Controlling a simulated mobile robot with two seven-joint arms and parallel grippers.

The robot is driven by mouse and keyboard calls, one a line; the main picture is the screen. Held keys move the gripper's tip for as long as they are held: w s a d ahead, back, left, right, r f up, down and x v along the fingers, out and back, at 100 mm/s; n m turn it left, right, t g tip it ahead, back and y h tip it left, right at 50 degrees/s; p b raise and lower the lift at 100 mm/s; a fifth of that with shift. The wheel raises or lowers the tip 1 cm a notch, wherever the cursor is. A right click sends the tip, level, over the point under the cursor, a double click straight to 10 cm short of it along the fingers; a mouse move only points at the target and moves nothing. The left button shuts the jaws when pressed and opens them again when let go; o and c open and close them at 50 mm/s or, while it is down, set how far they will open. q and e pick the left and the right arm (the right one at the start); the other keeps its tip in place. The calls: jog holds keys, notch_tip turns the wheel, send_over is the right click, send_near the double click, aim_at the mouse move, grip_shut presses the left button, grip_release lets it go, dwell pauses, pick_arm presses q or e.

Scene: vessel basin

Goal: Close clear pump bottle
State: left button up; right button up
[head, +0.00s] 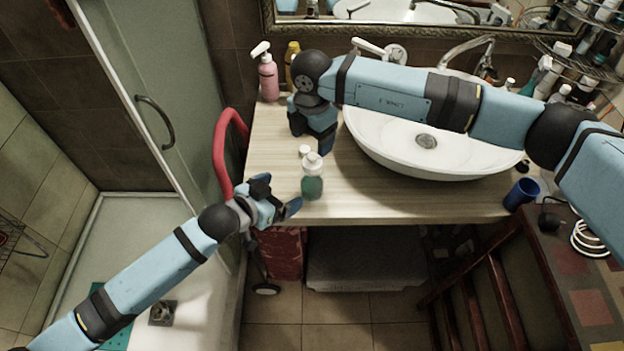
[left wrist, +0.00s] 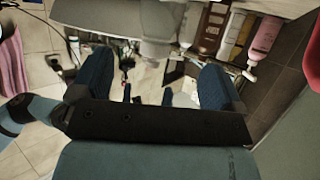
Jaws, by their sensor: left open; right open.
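The clear pump bottle (head: 312,186) stands upright near the front edge of the wooden counter in the head view, with green liquid low inside and a whitish top. A small white round piece (head: 304,151) lies on the counter just behind it; I cannot tell whether it is the cap. My left gripper (head: 281,196) is open at the counter's front edge, just left of the bottle. Its blue fingers frame an empty gap in the left wrist view (left wrist: 155,85). My right gripper (head: 312,139) is open, pointing down behind the bottle and the white piece.
A white basin (head: 390,155) fills the counter's middle and right. A blue cup (head: 521,194) is at the right edge. A red curved bar (head: 219,150) rises left of the counter.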

aim_at(305, 179)
pick_arm(q)
jog(key=x, duration=1.2)
